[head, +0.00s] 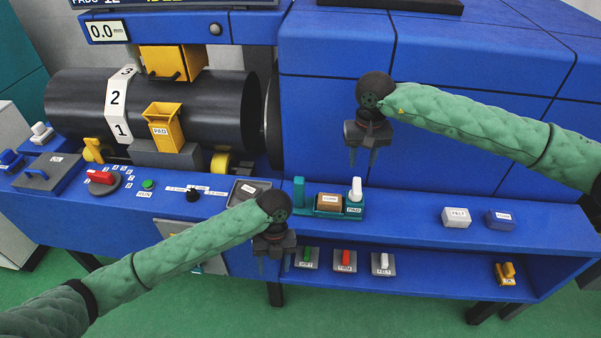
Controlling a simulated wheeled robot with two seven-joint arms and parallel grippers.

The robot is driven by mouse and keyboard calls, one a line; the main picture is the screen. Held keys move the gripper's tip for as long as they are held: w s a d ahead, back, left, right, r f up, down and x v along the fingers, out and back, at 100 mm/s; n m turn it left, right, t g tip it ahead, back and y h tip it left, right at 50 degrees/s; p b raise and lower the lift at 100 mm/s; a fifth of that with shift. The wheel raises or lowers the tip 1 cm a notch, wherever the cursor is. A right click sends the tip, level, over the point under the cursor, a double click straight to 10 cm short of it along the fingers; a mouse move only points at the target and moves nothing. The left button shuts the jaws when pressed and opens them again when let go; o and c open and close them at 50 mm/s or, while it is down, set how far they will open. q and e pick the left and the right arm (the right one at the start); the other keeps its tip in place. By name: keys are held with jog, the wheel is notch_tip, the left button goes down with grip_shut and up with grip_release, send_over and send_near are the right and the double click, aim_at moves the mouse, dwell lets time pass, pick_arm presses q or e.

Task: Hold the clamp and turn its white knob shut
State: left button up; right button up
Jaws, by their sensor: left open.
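A small teal clamp-like fixture (299,190) stands on the blue ledge at the middle, with a brown block (329,202) in it. A white knob (356,188) stands upright at its right end. How tight it is cannot be told. My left gripper (274,262) is open and empty, below and left of the fixture, in front of the ledge. My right gripper (363,158) is open and empty, fingers pointing down, above the white knob and apart from it.
The lower shelf holds several small labelled items, including a yellow one (506,273). A black cylinder (200,105) is at the left. The ledge between the fixture and white block is clear.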

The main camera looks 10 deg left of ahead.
pick_arm(q)
jog(key=w+a+r+n+h, duration=0.3)
jog(key=w+r+n, duration=0.2)
jog(key=w+r, duration=1.5)
jog(key=n+t+y, duration=0.2)
jog(key=n+t, duration=0.1)
jog(key=n, duration=0.5)
send_over(300, 192)
jog(key=w+a, duration=0.1)
jog(key=w, duration=0.1)
notch_tip(300, 192, down, 3)
jog(key=shift+a+r, duration=0.1)
jog(key=shift+a, duration=0.05)
jog(key=shift+s+d+f+n+y, duration=0.15)
jog(key=shift+d+f+n+y, duration=0.25)
jog(key=shift+d+f+n, duration=0.25)
jog(key=shift+f, duration=3.9)
grip_shut()
